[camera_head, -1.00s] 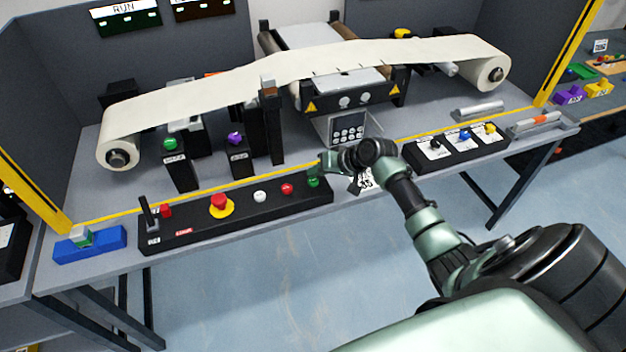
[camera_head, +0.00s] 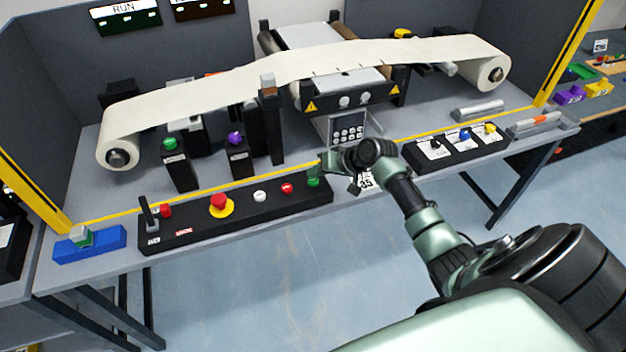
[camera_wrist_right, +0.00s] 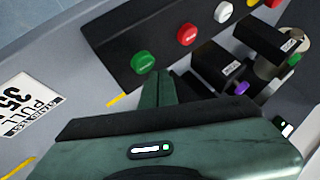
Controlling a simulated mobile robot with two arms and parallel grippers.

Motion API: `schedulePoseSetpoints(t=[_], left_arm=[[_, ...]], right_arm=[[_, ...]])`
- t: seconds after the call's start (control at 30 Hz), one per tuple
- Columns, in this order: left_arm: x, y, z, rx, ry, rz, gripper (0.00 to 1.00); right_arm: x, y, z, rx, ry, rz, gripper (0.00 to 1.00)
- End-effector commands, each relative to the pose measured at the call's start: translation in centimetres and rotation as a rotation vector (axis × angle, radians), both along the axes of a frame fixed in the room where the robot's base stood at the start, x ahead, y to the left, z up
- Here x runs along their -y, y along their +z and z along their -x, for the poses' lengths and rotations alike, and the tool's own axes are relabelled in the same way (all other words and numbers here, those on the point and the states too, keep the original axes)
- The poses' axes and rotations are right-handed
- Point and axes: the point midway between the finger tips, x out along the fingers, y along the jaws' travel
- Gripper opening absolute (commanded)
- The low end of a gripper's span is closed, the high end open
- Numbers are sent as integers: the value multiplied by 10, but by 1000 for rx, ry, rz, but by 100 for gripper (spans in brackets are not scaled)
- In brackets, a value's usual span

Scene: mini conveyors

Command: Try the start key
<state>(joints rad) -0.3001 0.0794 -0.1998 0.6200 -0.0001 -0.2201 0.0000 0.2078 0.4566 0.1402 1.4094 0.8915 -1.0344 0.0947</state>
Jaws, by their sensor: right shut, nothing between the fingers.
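The black control box (camera_head: 190,229) lies along the front edge of the bench. On it are a black lever, a red button, a red mushroom button on a yellow ring (camera_head: 219,203), a white button (camera_head: 260,196), a red button (camera_head: 287,188) and, at the right end, a green button (camera_head: 313,181). My right gripper (camera_head: 318,165) is shut and empty, just above the green button. In the right wrist view the shut fingertips (camera_wrist_right: 155,78) are close to the green button (camera_wrist_right: 143,62); I cannot tell whether they touch it. The left gripper is not in view.
A keypad (camera_head: 348,129) stands behind my right gripper. A black box with several coloured knobs (camera_head: 458,148) is to the right. Posts with a green button (camera_head: 170,144) and a purple knob (camera_head: 235,138) stand behind the control box. A paper web (camera_head: 220,78) spans the machine.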

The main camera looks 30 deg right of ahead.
Motion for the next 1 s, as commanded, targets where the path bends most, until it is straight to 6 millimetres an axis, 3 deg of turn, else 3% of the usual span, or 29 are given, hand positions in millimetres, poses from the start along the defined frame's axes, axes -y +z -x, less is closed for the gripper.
schedulePoseSetpoints(t=[1.0], left_arm=[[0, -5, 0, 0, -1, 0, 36]], right_arm=[[0, -12, 0, -1, 0, 1, 0]])
